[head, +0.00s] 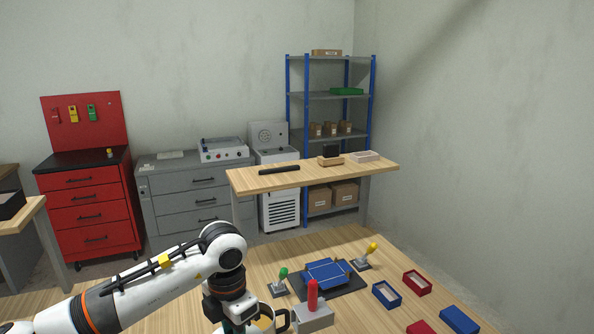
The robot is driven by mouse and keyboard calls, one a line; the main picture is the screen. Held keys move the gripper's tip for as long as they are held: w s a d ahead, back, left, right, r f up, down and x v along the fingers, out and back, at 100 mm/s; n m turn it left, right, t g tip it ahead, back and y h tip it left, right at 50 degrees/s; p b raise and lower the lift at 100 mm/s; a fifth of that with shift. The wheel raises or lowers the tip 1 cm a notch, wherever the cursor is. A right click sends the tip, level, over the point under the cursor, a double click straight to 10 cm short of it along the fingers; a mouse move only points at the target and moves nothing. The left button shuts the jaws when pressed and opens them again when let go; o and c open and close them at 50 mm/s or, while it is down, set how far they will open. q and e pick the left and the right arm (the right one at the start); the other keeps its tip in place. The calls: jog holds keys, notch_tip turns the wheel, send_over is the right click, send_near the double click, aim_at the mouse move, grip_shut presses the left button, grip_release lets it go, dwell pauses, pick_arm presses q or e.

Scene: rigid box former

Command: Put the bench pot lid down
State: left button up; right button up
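My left arm comes in from the left, and its gripper (237,326) points down at the bottom edge of the head view. Its fingertips are cut off or hidden, so I cannot tell whether it is open or shut, or on what. Just right of it a pot (268,322) with a pale rim and a dark handle shows in part, cut by the bottom edge. I cannot make out the pot lid for certain; a small dark green patch shows beside the gripper. My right gripper is not in view.
Right of the pot stands a grey block (314,318) with a red handle. Behind it are a dark plate (345,282) with a blue box piece, a green-knobbed lever (279,287) and a yellow-knobbed lever (366,260). Blue and red boxes lie at right. Bare wood shows left of the plate.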

pick_arm(q)
jog(key=shift+a+f+m, duration=0.2)
jog(key=shift+f+m, duration=0.1)
jog(key=shift+m, duration=0.2)
jog(key=shift+s+a+f+m, duration=0.15)
jog(key=shift+s+m, duration=0.1)
jog(key=shift+m, duration=0.25)
jog(key=s+a+f+m+b, duration=0.1)
jog(key=s+a+f+m, duration=0.1)
jog(key=s+m, duration=0.5)
jog(key=s+a+f+m+b, duration=0.1)
jog(key=s+a+f+m, duration=0.2)
jog(key=m, duration=1.5)
jog(key=s+a, duration=0.1)
jog(key=s, duration=0.3)
jog(key=shift+s+a, duration=0.25)
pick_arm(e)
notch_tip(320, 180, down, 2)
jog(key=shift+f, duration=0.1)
